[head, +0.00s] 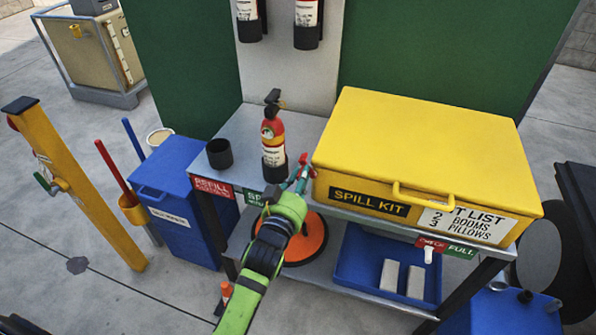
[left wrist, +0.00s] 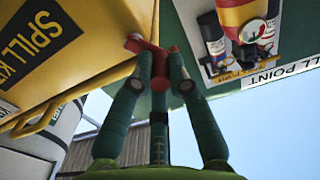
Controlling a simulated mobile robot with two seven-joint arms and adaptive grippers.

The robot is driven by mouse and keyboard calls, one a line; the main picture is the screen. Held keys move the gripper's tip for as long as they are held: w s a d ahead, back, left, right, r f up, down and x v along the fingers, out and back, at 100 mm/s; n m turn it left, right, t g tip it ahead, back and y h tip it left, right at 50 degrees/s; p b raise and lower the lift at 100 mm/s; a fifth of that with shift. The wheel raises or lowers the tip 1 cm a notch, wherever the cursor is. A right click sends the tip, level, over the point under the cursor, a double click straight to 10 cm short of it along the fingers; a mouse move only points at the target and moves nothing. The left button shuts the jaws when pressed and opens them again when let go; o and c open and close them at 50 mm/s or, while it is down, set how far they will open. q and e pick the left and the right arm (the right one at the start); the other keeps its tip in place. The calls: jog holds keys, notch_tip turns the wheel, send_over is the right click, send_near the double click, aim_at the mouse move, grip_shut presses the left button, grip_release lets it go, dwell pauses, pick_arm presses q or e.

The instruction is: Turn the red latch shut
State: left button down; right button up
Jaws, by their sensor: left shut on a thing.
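The yellow spill kit box (head: 400,130) stands on the grey bench with its lid down. The small red latch (head: 303,159) is at the box's left side, partly hidden by my gripper. In the left wrist view the red latch (left wrist: 135,43) shows beside the yellow box, its lower part between the fingertips. My left gripper (head: 298,176) reaches up from below. In the wrist view its two green fingers (left wrist: 159,65) are shut on the latch. My right gripper is in neither view.
A red fire extinguisher (head: 273,140) and a black cup (head: 219,153) stand on the bench (head: 240,118) left of the latch. An orange disc (head: 308,243) and a blue tray (head: 362,262) are on the lower shelf. A blue bin (head: 172,190) stands left.

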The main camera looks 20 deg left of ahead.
pick_arm(q)
jog(key=m, duration=0.1)
jog(key=m+p, duration=0.1)
jog(key=d+m, duration=0.1)
jog(key=shift+r+m, duration=0.25)
jog(key=shift+m, duration=0.05)
jog(key=shift+d+m+p, duration=0.2)
jog(key=shift+m+p, duration=0.05)
jog(key=shift+m, duration=0.6)
jog(key=shift+d+m+p, duration=0.15)
jog(key=shift+m+p, duration=0.1)
jog(key=shift+m, duration=0.6)
jog(key=c, duration=1.2)
grip_release()
jog(key=s, duration=1.2)
jog(key=shift+a, duration=0.2)
